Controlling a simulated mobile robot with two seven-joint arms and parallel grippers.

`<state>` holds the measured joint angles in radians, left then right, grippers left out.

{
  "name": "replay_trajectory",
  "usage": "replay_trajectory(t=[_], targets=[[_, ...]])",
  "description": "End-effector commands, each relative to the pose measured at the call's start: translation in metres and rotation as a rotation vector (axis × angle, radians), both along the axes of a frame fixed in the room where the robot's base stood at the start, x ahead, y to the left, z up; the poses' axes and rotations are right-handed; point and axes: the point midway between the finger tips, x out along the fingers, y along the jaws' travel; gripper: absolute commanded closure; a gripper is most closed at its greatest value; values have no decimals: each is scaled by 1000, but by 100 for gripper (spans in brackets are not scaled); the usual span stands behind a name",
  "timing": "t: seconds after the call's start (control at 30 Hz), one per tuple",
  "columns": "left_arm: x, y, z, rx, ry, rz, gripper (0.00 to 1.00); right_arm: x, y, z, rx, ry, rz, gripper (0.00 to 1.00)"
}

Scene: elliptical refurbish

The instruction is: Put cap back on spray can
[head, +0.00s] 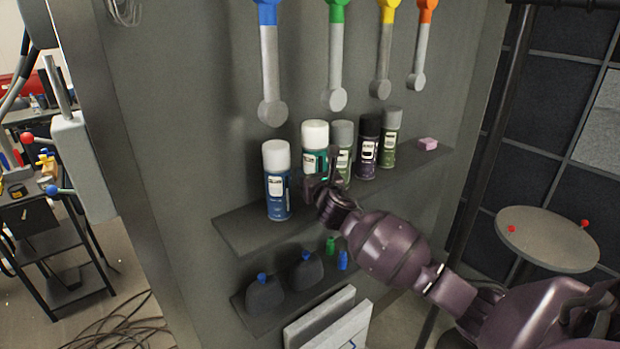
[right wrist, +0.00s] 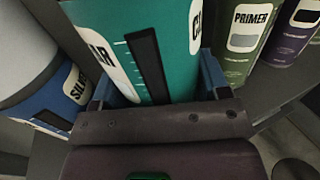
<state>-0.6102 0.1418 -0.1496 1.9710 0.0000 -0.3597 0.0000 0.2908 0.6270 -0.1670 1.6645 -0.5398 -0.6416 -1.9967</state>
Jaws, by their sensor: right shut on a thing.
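The teal spray can (head: 309,166) stands upright on the upper wall shelf, with a white cap (head: 315,134) on top. My right gripper (head: 322,184) is at the can's lower front. In the right wrist view, its two blue fingers lie on either side of the teal can (right wrist: 160,40), and it is shut on the can. The can's top is out of the wrist view. A blue spray can (head: 277,197) with a white cap (head: 276,155) stands just left of it. My left gripper is not in view.
Right of the teal can stand a green primer can (head: 344,160), a dark purple can (head: 368,150) and another green can (head: 389,145), all close together. A pink block (head: 428,144) lies at the shelf's right end.

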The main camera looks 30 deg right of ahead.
Motion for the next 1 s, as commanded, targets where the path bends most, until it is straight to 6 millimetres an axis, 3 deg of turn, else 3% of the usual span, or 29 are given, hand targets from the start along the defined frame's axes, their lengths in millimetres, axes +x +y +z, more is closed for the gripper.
replay_trajectory(t=[0.1,0.3,0.47,0.73,1.0], targets=[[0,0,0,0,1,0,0,21,-6,1,3,-2,-1,64],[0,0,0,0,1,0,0,39,-12,1,1,-1,0,64],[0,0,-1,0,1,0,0,41,-13,-4,2,-1,1,64],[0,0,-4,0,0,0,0,41,-13,-35,3,1,0,64],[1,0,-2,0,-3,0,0,41,-13,-35,0,-1,1,64]])
